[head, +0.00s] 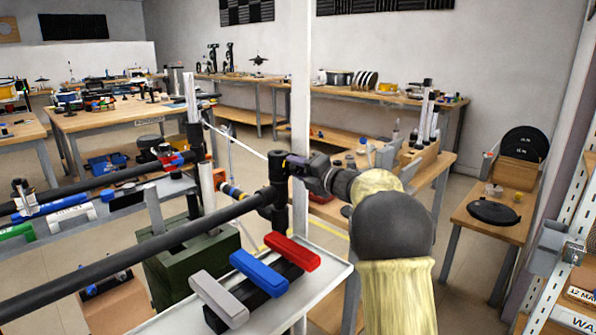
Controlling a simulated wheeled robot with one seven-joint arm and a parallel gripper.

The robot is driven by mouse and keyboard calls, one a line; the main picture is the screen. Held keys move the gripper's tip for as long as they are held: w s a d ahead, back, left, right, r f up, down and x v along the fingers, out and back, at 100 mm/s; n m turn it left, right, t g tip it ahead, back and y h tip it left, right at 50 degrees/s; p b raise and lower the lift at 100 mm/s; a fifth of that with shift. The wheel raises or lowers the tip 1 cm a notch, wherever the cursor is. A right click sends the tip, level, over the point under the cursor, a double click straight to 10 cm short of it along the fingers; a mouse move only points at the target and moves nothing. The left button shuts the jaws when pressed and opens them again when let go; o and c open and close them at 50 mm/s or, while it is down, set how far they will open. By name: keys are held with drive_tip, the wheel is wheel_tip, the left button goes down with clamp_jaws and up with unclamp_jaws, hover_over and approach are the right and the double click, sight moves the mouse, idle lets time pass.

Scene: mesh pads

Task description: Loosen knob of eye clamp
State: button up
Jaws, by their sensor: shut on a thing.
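A black eye clamp (275,200) sits at the right end of a long dark bar (150,240), which comes in from the lower left. My gripper (292,165) reaches in from the right and meets the upper part of the clamp. It is shut on the clamp's knob, which is mostly hidden between the dark fingers. My arm, with a cream sleeve and a grey joint, fills the lower right and covers part of the space behind it.
A white tray (335,283) below the clamp holds grey (218,297), blue (258,271) and red (292,252) handled pieces. A white post (301,70) stands right behind the clamp. A second dark bar (90,187) runs at left. A green box (190,262) stands below.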

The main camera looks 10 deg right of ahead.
drive_tip(key=shift+f, duration=0.15)
drive_tip(key=o, duration=1)
drive_tip(key=p+v, duration=0.1)
drive_tip(key=v, duration=1.6)
drive_tip(key=shift+s, duration=0.2)
drive_tip(key=shift+w+d, duration=0.1)
